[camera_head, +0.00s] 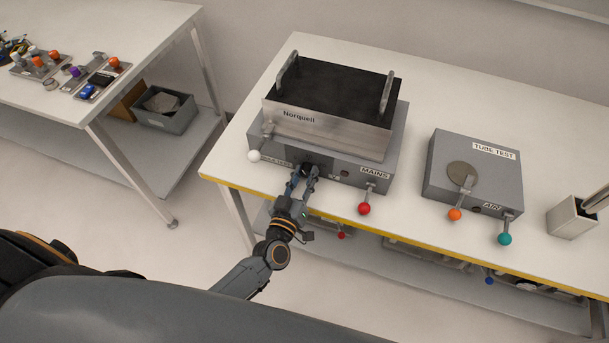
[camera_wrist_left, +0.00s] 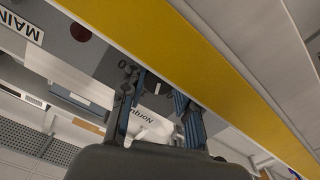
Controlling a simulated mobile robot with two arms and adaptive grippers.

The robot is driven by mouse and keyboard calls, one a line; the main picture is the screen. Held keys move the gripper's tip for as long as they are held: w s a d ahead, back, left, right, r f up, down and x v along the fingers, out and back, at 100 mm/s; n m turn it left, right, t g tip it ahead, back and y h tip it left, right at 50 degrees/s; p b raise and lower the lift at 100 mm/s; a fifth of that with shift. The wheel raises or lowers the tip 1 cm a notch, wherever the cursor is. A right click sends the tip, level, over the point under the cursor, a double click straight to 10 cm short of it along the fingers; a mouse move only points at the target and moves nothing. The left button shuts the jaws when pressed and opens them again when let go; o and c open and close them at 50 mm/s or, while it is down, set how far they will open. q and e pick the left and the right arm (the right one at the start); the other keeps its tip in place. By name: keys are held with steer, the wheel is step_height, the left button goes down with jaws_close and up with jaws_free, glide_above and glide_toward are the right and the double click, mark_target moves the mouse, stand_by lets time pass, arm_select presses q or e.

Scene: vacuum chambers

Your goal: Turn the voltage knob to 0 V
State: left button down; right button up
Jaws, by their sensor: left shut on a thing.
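The Norquell power unit (camera_head: 285,133) is a grey box with a dark top and two upright handles, on the table's front side. My left gripper (camera_head: 308,168) reaches its front panel from below, at the dark area between the white-ball lever and the MAINS label. It is shut on the voltage knob, which its fingers largely hide; the pointer and scale cannot be read. In the left wrist view the gripper's two fingers (camera_wrist_left: 160,98) point at the unit's front, with the Norquell name upside down behind them. My right gripper is in neither view.
A white-ball lever (camera_head: 254,155) is left of the gripper and a red-ball MAINS lever (camera_head: 364,208) is right of it. The table's yellow front edge (camera_head: 400,237) runs below. A TUBE TEST box (camera_head: 450,150) stands farther right, then a cup (camera_head: 571,219).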

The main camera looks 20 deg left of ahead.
arm_select(q)
steer(key=n, duration=0.2)
steer(key=shift+n, duration=0.4)
steer(key=shift+n+b, duration=0.7)
steer(key=shift+n, duration=1.3)
steer(key=c, duration=1)
jaws_free()
steer(key=shift+s+f, duration=0.15)
steer(key=shift+s, duration=0.15)
steer(key=s, duration=0.7)
steer(key=shift+s+r, duration=0.2)
steer(key=shift+s, duration=0.1)
steer(key=shift+w+r, duration=0.1)
steer(key=shift+r, duration=0.05)
